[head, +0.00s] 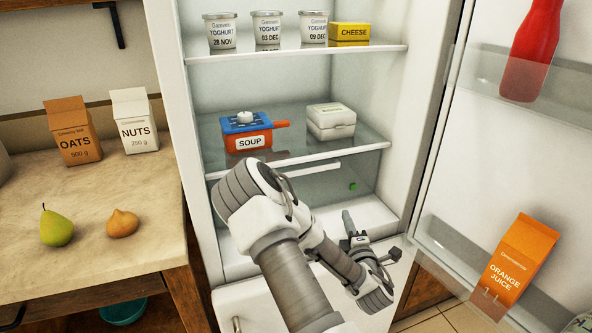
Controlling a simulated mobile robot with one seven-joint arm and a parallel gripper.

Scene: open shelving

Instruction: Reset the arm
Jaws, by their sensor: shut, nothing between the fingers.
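My arm reaches from the bottom middle of the head view toward the open fridge (180,100). My gripper (347,218) is shut and empty, in front of the lower part of the fridge, below the shelf with the soup pot (252,137). Its fingers point up and away, and I see nothing held in them. My arm hides part of the fridge's lower compartment.
Yoghurt tubs (267,30) and cheese (349,32) stand on the upper shelf. A white box (331,121) sits beside the soup. The open door at right holds orange juice (515,262) and a red bottle (531,45). The counter (115,210) at left bears oats, nuts, and a pear.

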